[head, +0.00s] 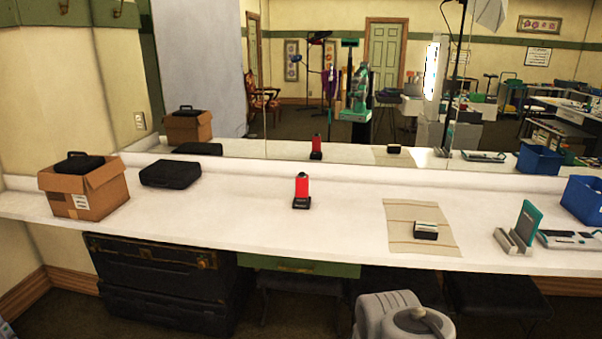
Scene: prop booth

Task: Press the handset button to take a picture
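A red upright device (302,187) with a dark top stands on a black base near the middle of the white counter (240,215). It looks most like the handset, but it is too small to be sure, and I cannot make out a button on it. Its reflection shows in the mirror behind. A small black block with a pale top (426,231) sits on a tan striped mat (400,213) to the right. My gripper does not show in this view, so nothing is seen touching the red device.
A cardboard box (98,198) and a black case (170,174) stand at the left. A teal panel in a grey stand (528,219) and a blue bin (583,200) are at the right. The counter around the red device is clear. Black trunks (160,280) sit beneath.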

